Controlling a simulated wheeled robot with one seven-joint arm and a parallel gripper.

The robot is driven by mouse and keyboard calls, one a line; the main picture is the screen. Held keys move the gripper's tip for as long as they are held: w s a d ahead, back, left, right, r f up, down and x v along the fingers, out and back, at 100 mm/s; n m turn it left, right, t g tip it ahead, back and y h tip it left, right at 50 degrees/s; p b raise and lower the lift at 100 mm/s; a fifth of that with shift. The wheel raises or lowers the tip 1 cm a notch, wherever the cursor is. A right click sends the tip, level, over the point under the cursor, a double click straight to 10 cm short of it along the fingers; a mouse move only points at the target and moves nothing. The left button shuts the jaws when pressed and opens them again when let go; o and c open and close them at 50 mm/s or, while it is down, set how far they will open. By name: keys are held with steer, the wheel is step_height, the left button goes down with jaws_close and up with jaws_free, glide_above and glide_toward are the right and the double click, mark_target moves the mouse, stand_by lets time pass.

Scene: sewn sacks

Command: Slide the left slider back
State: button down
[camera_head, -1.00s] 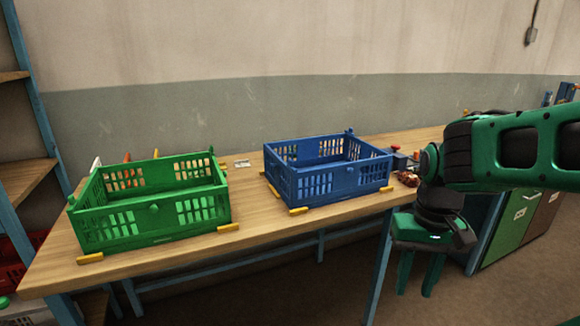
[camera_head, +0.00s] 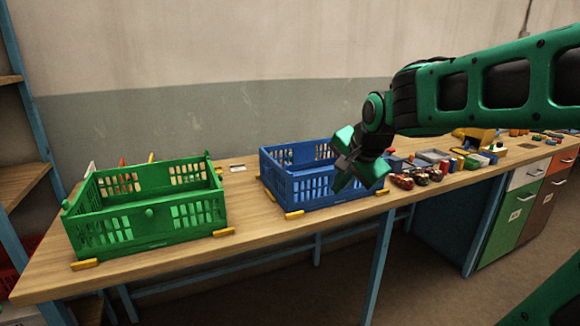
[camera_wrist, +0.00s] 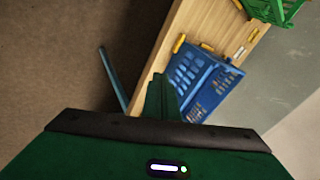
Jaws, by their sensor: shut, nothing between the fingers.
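No part can be clearly told as a slider. The green crate (camera_head: 150,228) stands at the left of the table, with a round green knob (camera_head: 150,212) on its front wall. The blue crate (camera_head: 310,190) stands to its right. Short yellow blocks (camera_head: 224,232) lie at the crates' front corners. My gripper (camera_head: 358,180) shows in front of the right end of the blue crate and hides part of it. In the wrist view my gripper (camera_wrist: 162,95) is shut and empty, with the blue crate (camera_wrist: 193,75) beyond its fingers.
The wooden table (camera_head: 150,264) has a clear strip along its front edge and a gap between the crates. Toy cars (camera_head: 420,177) and other small items lie right of the blue crate. A shelf rack (camera_head: 22,185) stands at the far left.

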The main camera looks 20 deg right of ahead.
steer(key=w+a+r+m+t, duration=0.2)
steer(key=w+a+r+m, duration=0.1)
steer(key=w, duration=0.4)
step_height(320, 180, up, 3)
steer(key=shift+w+a+f+y, duration=0.2)
steer(key=shift+w+a+y, duration=0.15)
steer(key=shift+a, duration=0.3)
glide_toward(288, 168)
step_height(288, 168, down, 4)
steer(key=w, duration=0.3)
steer(key=shift+f, duration=0.2)
steer(key=shift+w, duration=0.45)
